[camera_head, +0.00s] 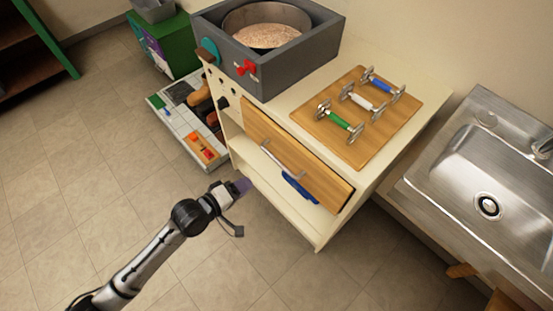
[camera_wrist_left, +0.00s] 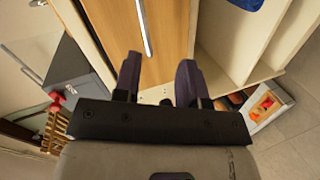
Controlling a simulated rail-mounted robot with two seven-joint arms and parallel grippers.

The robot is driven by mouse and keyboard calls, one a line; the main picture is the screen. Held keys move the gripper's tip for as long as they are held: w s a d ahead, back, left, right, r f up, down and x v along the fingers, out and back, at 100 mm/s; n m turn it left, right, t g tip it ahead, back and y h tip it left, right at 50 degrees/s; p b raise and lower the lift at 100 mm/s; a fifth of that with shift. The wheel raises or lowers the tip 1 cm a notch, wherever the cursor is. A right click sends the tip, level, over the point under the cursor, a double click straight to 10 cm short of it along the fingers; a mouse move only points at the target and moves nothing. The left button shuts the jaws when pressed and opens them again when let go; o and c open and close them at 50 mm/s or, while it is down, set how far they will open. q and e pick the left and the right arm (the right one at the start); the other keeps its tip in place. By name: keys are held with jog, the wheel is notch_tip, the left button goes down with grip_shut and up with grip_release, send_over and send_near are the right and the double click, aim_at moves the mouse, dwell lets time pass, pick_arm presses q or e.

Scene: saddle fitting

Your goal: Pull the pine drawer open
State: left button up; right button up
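The pine drawer (camera_head: 322,175) is a wooden front set in the upper face of a cream cabinet, and it looks shut. Its silver bar handle (camera_head: 282,160) runs along the front. In the left wrist view the drawer front (camera_wrist_left: 175,25) is at the top, with the handle (camera_wrist_left: 144,25) upright in the picture. My left gripper (camera_head: 242,186) is in front of the cabinet, left of and below the handle in the head view. In the wrist view its dark fingers (camera_wrist_left: 160,82) are apart with nothing between them. The handle is beyond the fingertips. My right gripper is not in view.
A blue item (camera_head: 298,188) lies in the open shelf under the drawer. A grey box with a round pan (camera_head: 292,75) and a board with several coloured handles (camera_head: 382,145) sit on top. A steel sink (camera_head: 455,190) is at right. Floor before the cabinet is clear.

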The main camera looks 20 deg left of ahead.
aim_at(277, 160)
pick_arm(q)
jog(key=w+d+n+b, duration=0.1)
jog(key=w+d, duration=0.1)
jog(key=w, duration=0.2)
jog(key=w+d+f+n+b, duration=0.1)
jog(key=w+d, duration=0.1)
jog(key=w, duration=0.2)
jog(key=w+d+n+t+b, duration=0.1)
jog(key=w+b, duration=0.1)
jog(key=w, duration=0.2)
jog(key=shift+w+d+f, duration=0.15)
jog(key=shift+w+d, duration=0.1)
jog(key=shift+d, duration=0.15)
grip_shut()
dwell(0.4)
